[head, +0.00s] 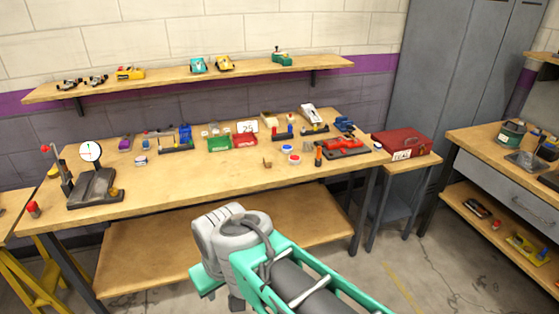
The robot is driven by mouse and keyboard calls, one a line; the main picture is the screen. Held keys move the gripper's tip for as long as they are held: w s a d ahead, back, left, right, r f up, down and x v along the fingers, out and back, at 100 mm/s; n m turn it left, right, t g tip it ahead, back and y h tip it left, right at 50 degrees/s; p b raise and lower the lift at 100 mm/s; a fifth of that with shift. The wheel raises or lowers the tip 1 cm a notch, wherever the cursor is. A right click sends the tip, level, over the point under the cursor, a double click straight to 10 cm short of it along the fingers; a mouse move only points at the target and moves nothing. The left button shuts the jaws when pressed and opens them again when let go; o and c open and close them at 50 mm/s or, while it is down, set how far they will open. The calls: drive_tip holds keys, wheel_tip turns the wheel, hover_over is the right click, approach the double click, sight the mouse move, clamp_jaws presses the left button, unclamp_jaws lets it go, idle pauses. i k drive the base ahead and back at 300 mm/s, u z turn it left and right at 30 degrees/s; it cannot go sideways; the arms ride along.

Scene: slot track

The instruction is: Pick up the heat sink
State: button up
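I cannot pick out the heat sink with certainty among the small parts on the long wooden workbench (200,178). A small brown piece (267,162) lies alone near the middle of the bench, too small to identify. My teal and grey arm reaches in from the bottom right, in front of the bench and its lower shelf. My gripper's fingers do not show; the arm's own links may hide them.
A wall shelf (160,86) holds small cars. On the bench stand a dial gauge stand (95,188), a green bin (219,144), a red bin (245,140) and a red tool (345,147). A red case (402,143) sits on a side table. The bench's front middle is clear.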

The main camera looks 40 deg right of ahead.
sight(306, 146)
drive_tip(key=u, duration=0.3)
drive_tip(key=k, duration=0.35)
drive_tip(key=z, duration=1.05)
drive_tip(key=i, duration=1.6)
drive_tip(key=u, duration=1)
drive_tip(key=i, duration=0.5)
drive_tip(key=u, duration=0.5)
